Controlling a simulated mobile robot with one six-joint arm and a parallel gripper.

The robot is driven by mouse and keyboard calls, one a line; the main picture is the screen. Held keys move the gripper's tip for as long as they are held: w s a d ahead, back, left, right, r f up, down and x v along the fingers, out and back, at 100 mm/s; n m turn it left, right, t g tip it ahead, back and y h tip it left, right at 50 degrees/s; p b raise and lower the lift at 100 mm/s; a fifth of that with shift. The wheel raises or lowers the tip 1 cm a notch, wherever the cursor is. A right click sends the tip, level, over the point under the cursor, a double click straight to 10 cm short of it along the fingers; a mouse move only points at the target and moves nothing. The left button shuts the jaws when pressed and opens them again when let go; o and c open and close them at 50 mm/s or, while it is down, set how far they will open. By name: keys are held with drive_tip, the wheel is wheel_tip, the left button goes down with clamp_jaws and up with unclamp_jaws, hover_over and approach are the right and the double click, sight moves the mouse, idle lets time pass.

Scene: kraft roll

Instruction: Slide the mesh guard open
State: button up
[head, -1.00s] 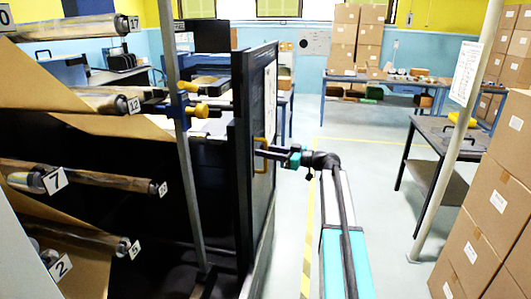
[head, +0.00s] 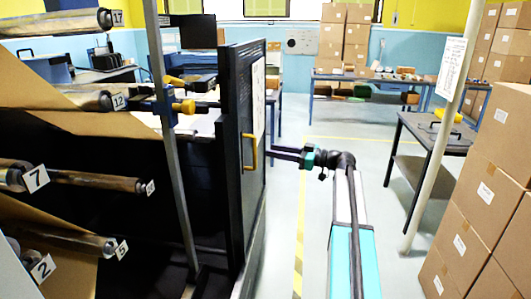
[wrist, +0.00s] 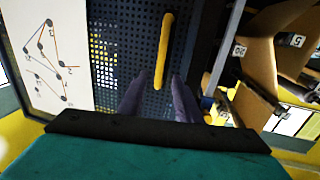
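The mesh guard (head: 229,130) is a dark upright framed panel beside the roll rack in the head view. In the wrist view its perforated mesh (wrist: 125,45) fills the upper middle. A yellow bar handle (head: 254,152) is fixed upright on the guard; it also shows in the wrist view (wrist: 163,50). My gripper (head: 273,151) is to the right of the handle, with a small gap between them. In the wrist view its two dark fingers (wrist: 158,80) are apart and empty, with the handle's lower end just ahead of the gap.
The rack (head: 166,130) with numbered kraft rolls (head: 90,180) stands to the left. Stacked cartons (head: 480,215) and a slanting pale post (head: 440,130) stand to the right. Clear floor (head: 340,150) lies between. A dark table (head: 440,128) stands beyond the post.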

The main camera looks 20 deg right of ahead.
drive_tip(key=shift+b+v, duration=0.35)
drive_tip(key=shift+v, duration=2.15)
